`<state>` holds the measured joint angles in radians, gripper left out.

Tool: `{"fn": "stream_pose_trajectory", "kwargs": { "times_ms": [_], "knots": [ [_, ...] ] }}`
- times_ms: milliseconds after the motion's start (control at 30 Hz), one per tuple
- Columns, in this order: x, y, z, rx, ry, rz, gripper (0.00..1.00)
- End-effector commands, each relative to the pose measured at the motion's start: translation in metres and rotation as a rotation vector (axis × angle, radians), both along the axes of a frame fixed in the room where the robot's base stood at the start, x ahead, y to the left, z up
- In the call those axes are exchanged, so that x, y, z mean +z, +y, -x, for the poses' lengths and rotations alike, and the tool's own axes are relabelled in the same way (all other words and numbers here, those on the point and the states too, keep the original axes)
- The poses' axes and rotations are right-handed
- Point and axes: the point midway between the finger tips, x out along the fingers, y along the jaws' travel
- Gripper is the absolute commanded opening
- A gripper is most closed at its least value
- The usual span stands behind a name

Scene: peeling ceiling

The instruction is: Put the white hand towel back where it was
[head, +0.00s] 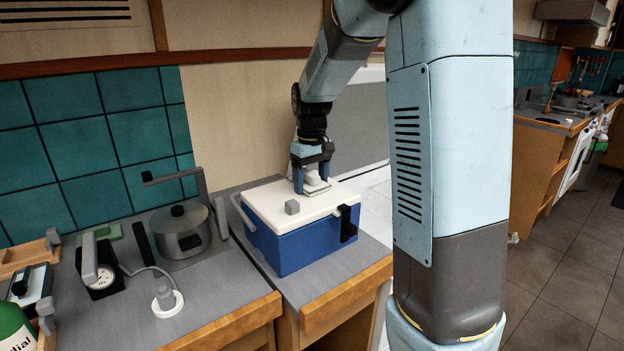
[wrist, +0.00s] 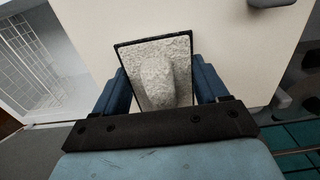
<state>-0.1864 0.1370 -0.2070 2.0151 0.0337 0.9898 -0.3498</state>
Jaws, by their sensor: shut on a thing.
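The white hand towel (head: 316,187) is a small folded bundle at the white lid of the blue cooler, towards its back. My gripper (head: 311,184) points down over the lid and is shut on the towel, with a finger on either side. In the wrist view the towel (wrist: 158,80) shows as a rough pale pad with a raised lump and a dark edge, between the two blue fingers. The cooler (head: 296,241) stands on the grey counter. I cannot tell whether the towel rests on the lid or is just above it.
A grey pot (head: 181,232), a black dial gauge (head: 98,272) and a white round base with a cable (head: 167,303) stand left. A tiled wall (head: 90,140) is behind them.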

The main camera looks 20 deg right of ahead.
Motion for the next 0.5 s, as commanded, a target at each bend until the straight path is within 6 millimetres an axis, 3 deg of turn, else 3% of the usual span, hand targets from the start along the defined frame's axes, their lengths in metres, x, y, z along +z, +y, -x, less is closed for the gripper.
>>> {"fn": "stream_pose_trajectory", "kwargs": {
  "times_ms": [267,500],
  "knots": [
    [-0.0032,0.0012,0.0015,0.001,0.007,0.000,0.97],
    [-0.0043,0.0030,0.0022,0.004,0.011,-0.001,0.99]
  ]
}}
